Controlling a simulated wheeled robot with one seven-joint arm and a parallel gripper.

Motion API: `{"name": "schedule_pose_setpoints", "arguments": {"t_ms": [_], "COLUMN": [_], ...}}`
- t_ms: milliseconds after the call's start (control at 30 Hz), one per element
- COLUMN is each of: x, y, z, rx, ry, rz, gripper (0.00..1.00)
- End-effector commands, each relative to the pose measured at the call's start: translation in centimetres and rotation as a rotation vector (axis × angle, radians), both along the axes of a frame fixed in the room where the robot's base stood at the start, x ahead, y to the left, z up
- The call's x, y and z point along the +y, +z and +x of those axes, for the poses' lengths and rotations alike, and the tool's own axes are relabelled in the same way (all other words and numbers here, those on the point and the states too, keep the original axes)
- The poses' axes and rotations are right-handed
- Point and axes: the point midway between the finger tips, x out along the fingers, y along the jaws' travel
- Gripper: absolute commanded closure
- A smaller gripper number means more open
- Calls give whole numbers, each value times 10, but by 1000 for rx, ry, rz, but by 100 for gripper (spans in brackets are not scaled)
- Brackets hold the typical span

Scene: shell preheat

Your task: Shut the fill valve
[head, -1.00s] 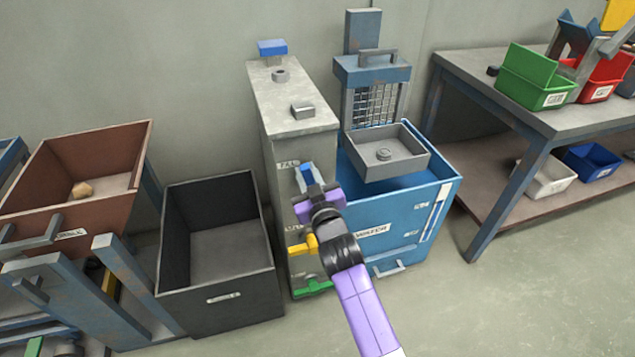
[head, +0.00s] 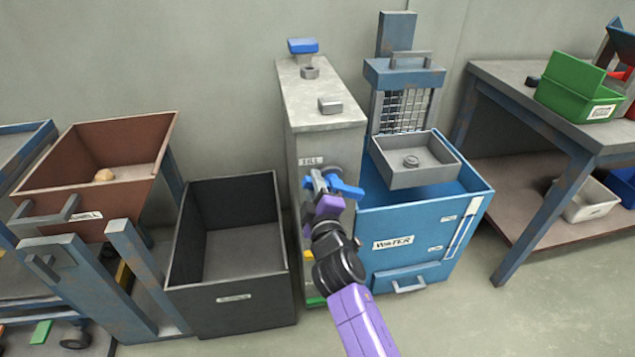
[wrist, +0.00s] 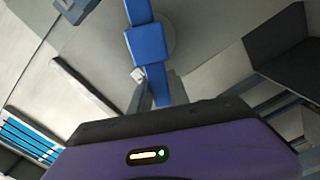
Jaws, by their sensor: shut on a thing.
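The fill valve's blue lever (head: 346,188) is on the front of the narrow grey tank (head: 325,142), below a small label reading FILL (head: 311,161). It lies nearly level, its free end pointing right. My purple gripper (head: 320,184) is at the lever from the front, shut on it. In the wrist view the blue lever (wrist: 147,45) runs from the top edge down to the dark front of my gripper (wrist: 160,118).
A blue water tub (head: 392,262) with a grey tray (head: 432,172) stands close on the right. A dark open bin (head: 235,303) stands close on the left. A green handle (head: 315,301) is low on the tank, partly behind my arm. Floor at the right front is clear.

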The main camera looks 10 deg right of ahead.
Motion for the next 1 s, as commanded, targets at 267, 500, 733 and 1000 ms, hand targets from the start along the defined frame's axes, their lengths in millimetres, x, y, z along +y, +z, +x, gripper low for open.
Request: {"name": "schedule_pose_setpoints", "arguments": {"t_ms": [267, 500, 733, 1000], "x": [4, 5, 5, 6], "y": [-15, -23, -26, -27], "z": [0, 0, 0, -1], "rx": [4, 4, 4, 4], "ry": [-1, 0, 1, 2], "rz": [-230, -368, -435, -455], "gripper": [100, 100, 100, 100]}}
